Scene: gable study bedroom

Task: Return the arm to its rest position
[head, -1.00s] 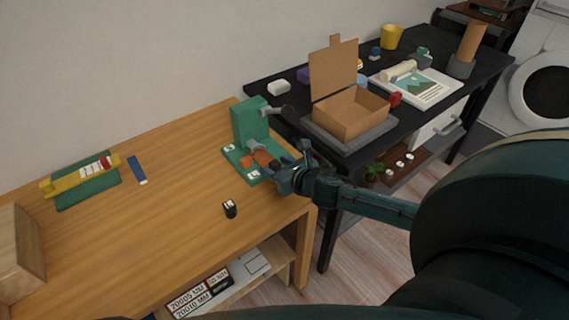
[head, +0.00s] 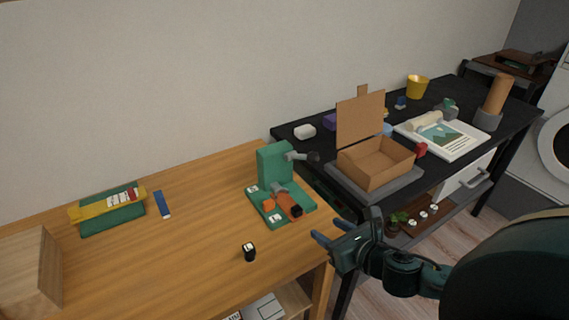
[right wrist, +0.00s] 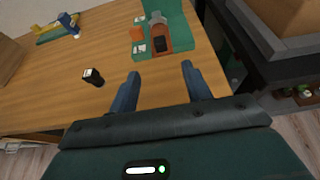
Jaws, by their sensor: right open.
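My right gripper (head: 345,232) is open and empty in the head view, off the right front edge of the wooden table (head: 190,255), with its arm coming in from the right. In the right wrist view its two blue fingers (right wrist: 158,88) are spread apart with nothing between them. The green stand (head: 275,165) with its base plate sits on the table's right end, apart from the gripper. An orange and dark piece (head: 289,204) lies on that plate; it also shows in the right wrist view (right wrist: 158,36). My left gripper is not in view.
A small black block (head: 249,252) stands near the table's front edge. The black desk (head: 468,105) to the right holds an open cardboard box (head: 375,165), a picture sheet (head: 440,137) and a yellow cup (head: 417,87). A wooden box (head: 32,270) stands at the left.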

